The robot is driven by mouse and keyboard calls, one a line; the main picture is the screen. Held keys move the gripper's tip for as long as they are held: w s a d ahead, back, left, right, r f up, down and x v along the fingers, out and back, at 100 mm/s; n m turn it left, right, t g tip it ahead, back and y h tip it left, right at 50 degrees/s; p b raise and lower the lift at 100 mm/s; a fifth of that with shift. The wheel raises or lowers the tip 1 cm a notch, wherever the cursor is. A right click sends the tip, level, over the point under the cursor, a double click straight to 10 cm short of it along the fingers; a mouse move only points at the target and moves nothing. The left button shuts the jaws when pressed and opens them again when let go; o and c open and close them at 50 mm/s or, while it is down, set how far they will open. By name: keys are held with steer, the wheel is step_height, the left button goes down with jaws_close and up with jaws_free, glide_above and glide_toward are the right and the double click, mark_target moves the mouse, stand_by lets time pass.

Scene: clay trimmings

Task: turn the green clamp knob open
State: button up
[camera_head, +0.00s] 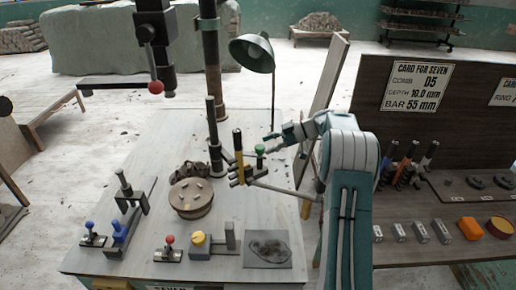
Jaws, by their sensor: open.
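The green clamp knob (260,149) is a small round cap on a short stem. It stands near the right-hand side of the pale worktable (130,140), just right of the yellow-and-black upright tools. My arm reaches up from the bottom right and bends left. My gripper (271,144) is just right of the knob, with its fingers pointing left. The fingers are open and appear to have nothing between them. They look very close to the knob; I cannot tell whether they touch it.
A dark post (213,140) and the yellow-handled tool (238,147) stand left of the knob. A green lamp (253,53) hangs above.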

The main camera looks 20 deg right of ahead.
mark_target(260, 147)
steer(key=shift+w+a+f, duration=0.4)
steer(key=shift+a+f, duration=0.1)
steer(key=shift+f, duration=0.15)
steer(key=shift+a, duration=0.8)
steer(key=c, duration=0.7)
jaws_close()
steer(key=shift+d, duration=0.25)
steer(key=shift+m+t, duration=0.3)
steer(key=m+t+h, duration=0.2)
steer(key=m+t, duration=0.1)
steer(key=shift+s, duration=0.1)
steer(key=shift+f+m+t+h, duration=0.1)
steer(key=shift+m+t+h, duration=1.3)
steer(key=shift+m+t, duration=0.3)
